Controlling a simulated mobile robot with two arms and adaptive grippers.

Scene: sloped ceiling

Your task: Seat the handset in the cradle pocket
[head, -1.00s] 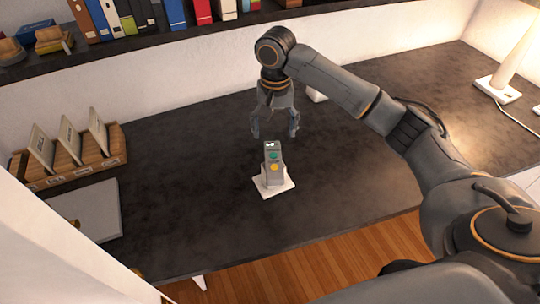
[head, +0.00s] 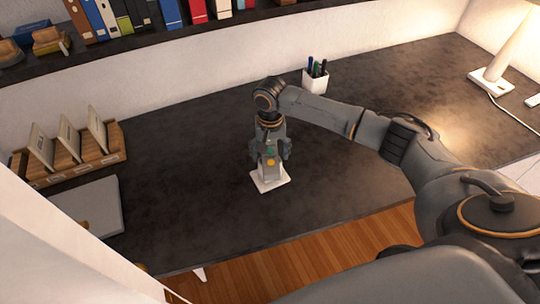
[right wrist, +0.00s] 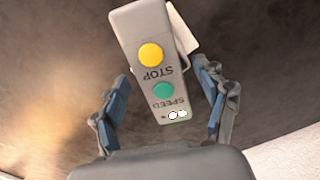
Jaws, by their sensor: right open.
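In the right wrist view the handset (right wrist: 148,62) lies between the blue-padded fingers (right wrist: 160,97), with gaps on both sides. The cradle (right wrist: 184,36) is mostly hidden behind it there. My left gripper is not in view.
A white pen cup (head: 315,82) stands behind my right arm. A wooden card rack (head: 75,165) and a grey folder-like slab (head: 90,207) are at the left. A lamp (head: 490,82) is at the right. The desk around the cradle is mostly clear.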

